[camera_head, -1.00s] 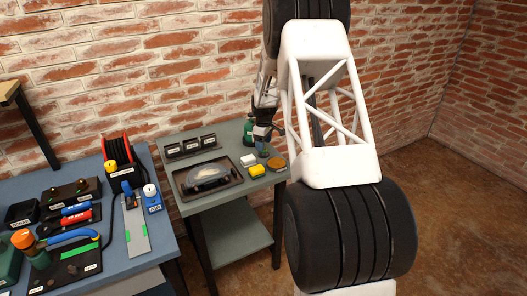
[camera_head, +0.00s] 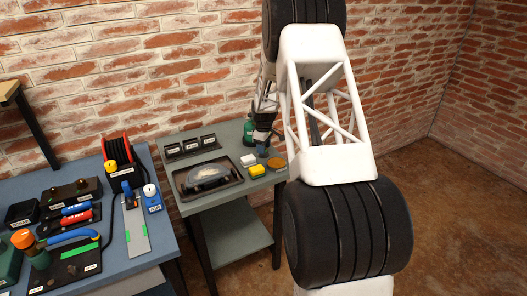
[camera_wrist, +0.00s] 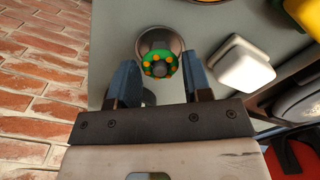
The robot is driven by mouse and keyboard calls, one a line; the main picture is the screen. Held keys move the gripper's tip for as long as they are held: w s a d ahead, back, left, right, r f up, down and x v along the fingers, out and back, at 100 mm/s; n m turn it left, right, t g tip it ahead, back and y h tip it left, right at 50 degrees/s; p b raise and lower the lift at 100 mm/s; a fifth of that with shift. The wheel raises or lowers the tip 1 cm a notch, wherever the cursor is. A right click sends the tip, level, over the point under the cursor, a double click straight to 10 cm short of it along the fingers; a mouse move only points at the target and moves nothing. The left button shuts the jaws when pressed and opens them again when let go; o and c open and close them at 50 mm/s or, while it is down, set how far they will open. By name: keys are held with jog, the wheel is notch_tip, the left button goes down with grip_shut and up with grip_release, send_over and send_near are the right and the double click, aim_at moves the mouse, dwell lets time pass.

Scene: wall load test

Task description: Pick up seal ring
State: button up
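I cannot tell for sure which item is the seal ring. A small round grey piece with a green band and orange dots (camera_wrist: 157,67) lies between and just beyond my fingertips in the wrist view. A round orange-brown piece (camera_head: 277,164) lies on the small grey table, right of a yellow block (camera_head: 257,171). My gripper (camera_wrist: 160,75) is open, its two blue fingers apart on either side of the green-banded piece, with no clear contact visible. In the head view my gripper (camera_head: 264,145) is low over the table's back right, partly hidden.
A white block (camera_wrist: 244,66) is close to the right finger. A green bottle (camera_head: 248,132) stands behind. A black tray (camera_head: 207,177) and a labelled rack (camera_head: 192,147) fill the table's left. The brick wall (camera_wrist: 40,80) is close behind the table.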

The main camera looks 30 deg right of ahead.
jog(key=c, duration=0.5)
jog(key=shift+r, duration=0.1)
jog(key=shift+r, duration=0.8)
notch_tip(320, 180, up, 2)
jog(key=shift+r, duration=0.1)
jog(key=s+a, duration=0.1)
jog(key=s, duration=0.4)
jog(key=s+a, duration=0.2)
jog(key=s, duration=0.3)
jog(key=s+a+r, duration=0.1)
jog(key=s+a, duration=0.1)
jog(key=s, duration=0.3)
jog(key=shift+a, duration=0.25)
jog(key=shift+a, duration=0.1)
